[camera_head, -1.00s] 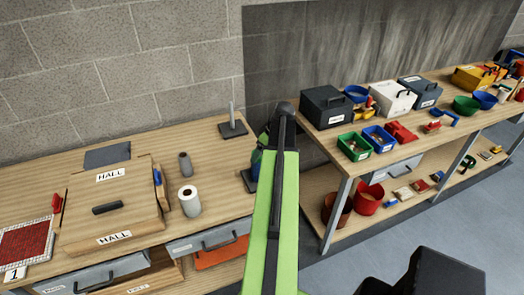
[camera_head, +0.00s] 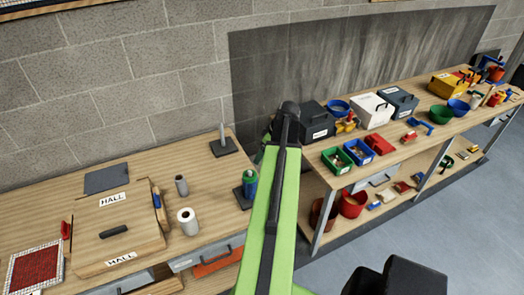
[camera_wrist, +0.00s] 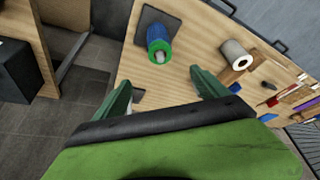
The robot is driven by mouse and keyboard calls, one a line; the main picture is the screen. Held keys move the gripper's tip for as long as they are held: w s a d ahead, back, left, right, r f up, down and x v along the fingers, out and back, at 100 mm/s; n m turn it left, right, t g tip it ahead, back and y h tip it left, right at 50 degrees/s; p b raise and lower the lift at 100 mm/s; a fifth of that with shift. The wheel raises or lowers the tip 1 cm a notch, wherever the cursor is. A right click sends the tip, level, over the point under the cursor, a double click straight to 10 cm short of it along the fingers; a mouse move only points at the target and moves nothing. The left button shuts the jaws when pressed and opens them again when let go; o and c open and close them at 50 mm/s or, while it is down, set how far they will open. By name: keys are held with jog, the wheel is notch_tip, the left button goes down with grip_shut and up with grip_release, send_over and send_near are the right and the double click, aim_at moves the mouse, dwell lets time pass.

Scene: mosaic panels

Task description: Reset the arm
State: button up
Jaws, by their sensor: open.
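My green arm rises through the middle of the head view and hides part of the bench edge behind it. My gripper (camera_wrist: 162,88) shows in the wrist view with its two green fingers spread apart and nothing between them. Beyond the fingers, a blue and green roll (camera_wrist: 159,48) stands on a dark square base on the wooden bench (camera_wrist: 185,75). The same roll (camera_head: 250,183) stands just left of my arm in the head view. The fingers are apart from it.
A wooden box labelled HALL (camera_head: 118,228), a white roll (camera_head: 188,221), a grey cylinder (camera_head: 181,185) and a stand with an upright rod (camera_head: 223,143) are on the left bench. The right bench (camera_head: 400,147) holds several boxes, bins and bowls. Grey floor (camera_head: 420,235) lies open at lower right.

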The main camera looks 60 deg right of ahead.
dwell(0.8)
jog(key=w+a+f+g+y, duration=0.1)
jog(key=w+a, duration=1)
jog(key=a, duration=0.3)
jog(key=w+a+g, duration=0.1)
jog(key=w+a, duration=1)
jog(key=a, duration=0.3)
jog(key=w+a+g, duration=0.1)
jog(key=w+a, duration=0.1)
jog(key=a, duration=1.2)
jog(key=w+a+g, duration=0.1)
jog(key=w+a, duration=0.1)
jog(key=a, duration=1.2)
notch_tip(320, 180, down, 25)
jog(key=s+a+h+b, duration=0.1)
jog(key=s+a+b, duration=0.1)
jog(key=b, duration=2.1)
jog(key=shift+s+r+g+b, duration=0.2)
jog(key=shift+s+g+b, duration=0.1)
jog(key=shift+s+b, duration=0.15)
